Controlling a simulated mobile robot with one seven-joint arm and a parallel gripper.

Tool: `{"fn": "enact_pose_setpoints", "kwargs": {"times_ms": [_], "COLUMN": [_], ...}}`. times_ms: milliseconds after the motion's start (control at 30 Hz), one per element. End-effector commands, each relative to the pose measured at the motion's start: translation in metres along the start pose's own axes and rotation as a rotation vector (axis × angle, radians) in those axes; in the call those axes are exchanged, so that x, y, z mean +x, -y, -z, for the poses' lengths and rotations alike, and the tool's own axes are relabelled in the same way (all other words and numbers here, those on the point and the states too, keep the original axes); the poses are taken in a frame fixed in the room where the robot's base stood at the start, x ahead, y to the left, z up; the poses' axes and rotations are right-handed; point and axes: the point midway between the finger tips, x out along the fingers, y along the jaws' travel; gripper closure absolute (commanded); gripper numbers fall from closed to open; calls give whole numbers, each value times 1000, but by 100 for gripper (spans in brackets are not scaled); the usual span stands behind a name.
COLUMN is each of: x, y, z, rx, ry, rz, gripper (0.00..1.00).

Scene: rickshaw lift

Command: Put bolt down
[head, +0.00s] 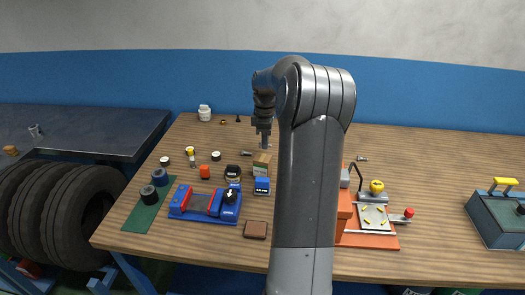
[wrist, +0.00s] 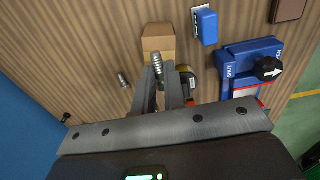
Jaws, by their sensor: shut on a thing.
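My gripper (head: 264,130) is above the back-middle of the wooden table, pointing down. In the wrist view its two fingers (wrist: 162,88) are shut on a grey threaded bolt (wrist: 157,65), whose threaded end sticks out past the fingertips. The bolt's lower end also shows small in the head view (head: 266,144). A tan block or box (wrist: 158,42) lies just beyond the bolt in the wrist view; in the head view it (head: 262,160) stands below the gripper. The bolt seems apart from it, but the exact gap is unclear.
A blue box (head: 262,186) and a blue vise (head: 205,205) stand in front. A small metal piece (wrist: 123,80) lies on the table (head: 450,180). A round black-and-yellow item (head: 232,173) is near the tan block. An orange fixture (head: 370,238) is right of my arm.

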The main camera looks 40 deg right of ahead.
Motion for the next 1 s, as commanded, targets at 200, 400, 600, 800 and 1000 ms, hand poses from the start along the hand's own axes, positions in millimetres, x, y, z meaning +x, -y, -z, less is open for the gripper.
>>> {"fn": "enact_pose_setpoints", "kwargs": {"times_ms": [200,400,600,800,1000], "x": [11,39,46,49,49], "y": [-3,-3,-4,-3,-3], "z": [10,10,10,10,10], "rx": [0,1,1,0,1], "ry": [0,0,0,0,0], "rz": [1,3,-2,0,-1], "gripper": [100,100,100,100,77]}}
